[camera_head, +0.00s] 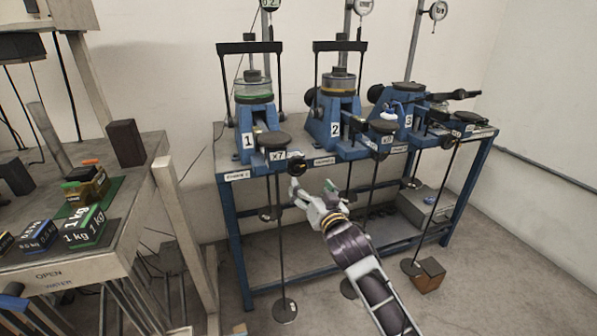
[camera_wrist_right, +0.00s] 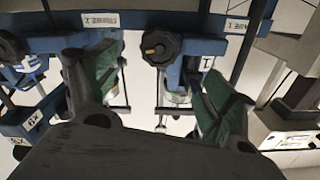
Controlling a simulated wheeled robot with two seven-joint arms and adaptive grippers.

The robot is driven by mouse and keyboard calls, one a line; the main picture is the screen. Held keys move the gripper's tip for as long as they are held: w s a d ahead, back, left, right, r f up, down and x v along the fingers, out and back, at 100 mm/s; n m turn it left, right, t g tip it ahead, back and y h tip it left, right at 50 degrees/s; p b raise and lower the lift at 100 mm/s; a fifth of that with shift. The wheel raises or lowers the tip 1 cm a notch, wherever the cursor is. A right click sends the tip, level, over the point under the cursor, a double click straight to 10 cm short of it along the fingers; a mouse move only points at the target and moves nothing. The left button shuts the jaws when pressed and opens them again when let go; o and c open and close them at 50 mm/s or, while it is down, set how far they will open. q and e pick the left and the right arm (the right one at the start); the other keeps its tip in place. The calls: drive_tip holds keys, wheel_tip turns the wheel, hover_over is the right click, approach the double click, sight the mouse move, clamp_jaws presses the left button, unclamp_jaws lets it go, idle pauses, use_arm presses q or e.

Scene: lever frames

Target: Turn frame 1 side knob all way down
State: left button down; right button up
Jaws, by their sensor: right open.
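Frame 1 (camera_head: 246,141) is the blue lever stand marked 1, at the left of the blue bench. A round black knob (camera_head: 297,166) shows at its right front, beside the x7 plate (camera_head: 277,155). In the right wrist view, a lobed black knob (camera_wrist_right: 160,47) with an orange mark faces me beside the upside-down 1 label (camera_wrist_right: 208,63). My right gripper (camera_head: 312,188) is open and empty just below and in front of the knob. In the wrist view its green-padded fingers (camera_wrist_right: 160,85) stand apart, one on each side of the knob's line. My left gripper is not in view.
Frame 2 (camera_head: 334,129) and frame 3 (camera_head: 406,120) stand to the right on the bench. A hanging rod (camera_head: 279,240) drops below frame 1. A side table (camera_head: 150,190) with weights (camera_head: 83,228) is at the left. The floor between them is partly open.

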sight(297, 168)
drive_tip(key=shift+b+x, duration=0.65)
drive_tip(key=shift+x, duration=2.45)
drive_tip(key=shift+b+x, duration=0.35)
drive_tip(key=shift+x, duration=1.3)
drive_tip(key=shift+w+a+f, duration=0.1)
drive_tip(key=shift+w+a, duration=0.1)
drive_tip(key=shift+w, duration=0.3)
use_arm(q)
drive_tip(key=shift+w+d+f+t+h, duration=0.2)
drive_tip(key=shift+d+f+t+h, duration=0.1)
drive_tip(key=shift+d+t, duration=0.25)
use_arm(e)
drive_tip(key=shift+w+a, duration=0.1)
drive_tip(key=shift+w, duration=0.2)
drive_tip(key=c, duration=1)
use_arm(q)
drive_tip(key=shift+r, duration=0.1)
